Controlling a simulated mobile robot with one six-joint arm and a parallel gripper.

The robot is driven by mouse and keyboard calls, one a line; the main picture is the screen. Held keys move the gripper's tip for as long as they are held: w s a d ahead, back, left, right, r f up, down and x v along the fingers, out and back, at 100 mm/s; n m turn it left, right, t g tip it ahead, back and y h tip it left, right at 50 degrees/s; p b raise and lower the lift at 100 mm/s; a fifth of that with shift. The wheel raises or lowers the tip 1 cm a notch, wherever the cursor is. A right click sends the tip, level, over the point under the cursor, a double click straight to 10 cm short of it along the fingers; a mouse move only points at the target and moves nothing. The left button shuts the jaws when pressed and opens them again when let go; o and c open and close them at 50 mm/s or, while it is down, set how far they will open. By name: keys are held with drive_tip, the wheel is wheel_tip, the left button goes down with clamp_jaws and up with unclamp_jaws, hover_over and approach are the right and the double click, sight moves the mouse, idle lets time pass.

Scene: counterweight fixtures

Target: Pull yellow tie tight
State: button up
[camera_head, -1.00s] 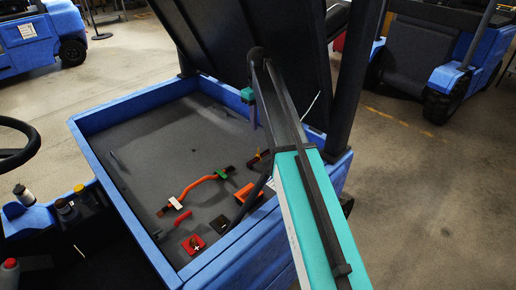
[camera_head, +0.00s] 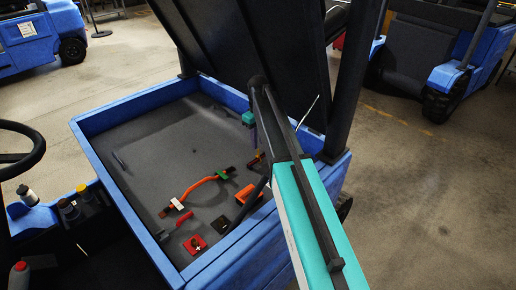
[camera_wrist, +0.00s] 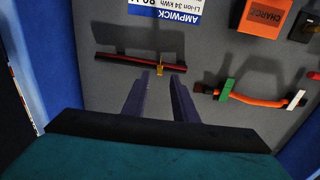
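The yellow tie (camera_wrist: 159,69) is a small band around a dark red and black cable (camera_wrist: 125,61) in the wrist view. The cable lies along the grey floor of the blue bay. My gripper (camera_wrist: 160,76) has its two purple fingers apart, with the tie showing in the gap just beyond the fingertips. I see nothing held between them. In the head view my gripper (camera_head: 253,142) points down above the right side of the bay, and my arm partly hides the cable and tie there.
An orange cable (camera_head: 200,186) with a green tie (camera_head: 224,174) and a white tie (camera_head: 177,204) lies nearby. An orange charge box (camera_wrist: 264,17), a red block (camera_head: 195,244) and a label plate (camera_wrist: 165,13) are also there. Blue walls (camera_head: 110,200) edge the bay; a dark raised lid (camera_head: 215,50) stands behind.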

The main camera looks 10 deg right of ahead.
drive_tip(key=shift+f+p, duration=0.75)
drive_tip(key=shift+f, duration=1.8)
clamp_jaws()
